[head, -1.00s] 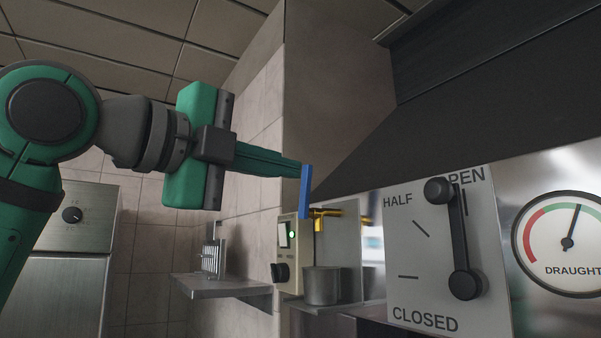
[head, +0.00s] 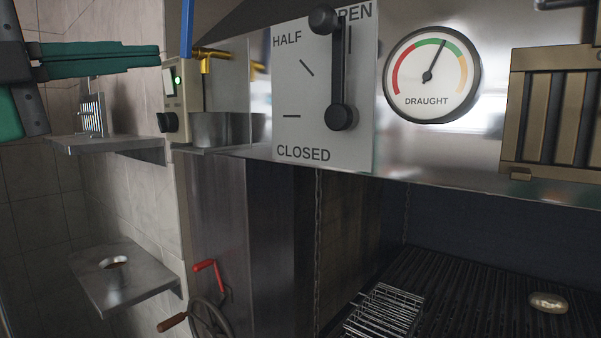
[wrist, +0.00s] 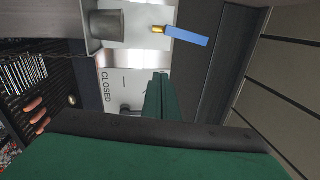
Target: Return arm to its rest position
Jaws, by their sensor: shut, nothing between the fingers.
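My gripper (head: 158,55) enters the head view from the upper left, with its green fingers pressed together and empty. Most of my arm is outside the head view. In the wrist view the shut fingers (wrist: 160,85) point up the picture from the dark gripper body. The blue handle (head: 187,28) of a yellow tap is just right of the fingertips, with a small gap in the head view. In the wrist view the blue handle (wrist: 187,37) appears beyond the fingertips, clear of them.
A draught lever (head: 340,70) points to OPEN beside a draught gauge (head: 432,75). A pot (head: 210,130) stands below the tap. Two wall shelves (head: 120,143) (head: 125,285) are at left. A red handle and a wheel (head: 210,318) are at lower middle. The grill grate (head: 460,290) holds a wire basket (head: 385,312).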

